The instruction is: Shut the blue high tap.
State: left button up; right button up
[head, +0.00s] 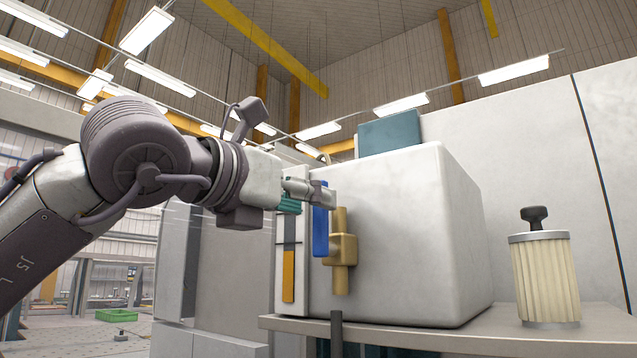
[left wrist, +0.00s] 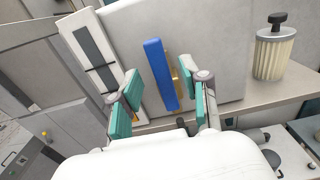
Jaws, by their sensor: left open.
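The blue tap handle (head: 320,234) is a long flat bar that stands upright along a brass valve body (head: 343,252) on the front of a white machine housing. My left gripper (head: 308,197) is at the upper end of the handle in the head view, with a finger covering part of its top. In the left wrist view my left gripper (left wrist: 165,97) is open, and the blue handle (left wrist: 160,73) shows between its two teal-padded fingers. I cannot tell whether a finger touches it. The brass body (left wrist: 181,80) is partly hidden behind the handle and right finger. My right gripper is not in view.
A white panel with an orange-and-dark gauge strip (head: 289,274) is just left of the handle. A ribbed filter canister (head: 545,277) with a dark knob stands to the right on a grey shelf (head: 445,336). A dark post (head: 336,330) stands below the valve.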

pick_arm(q)
jog(key=shift+p+x, duration=0.6)
jog(key=shift+x, duration=0.95)
grip_shut()
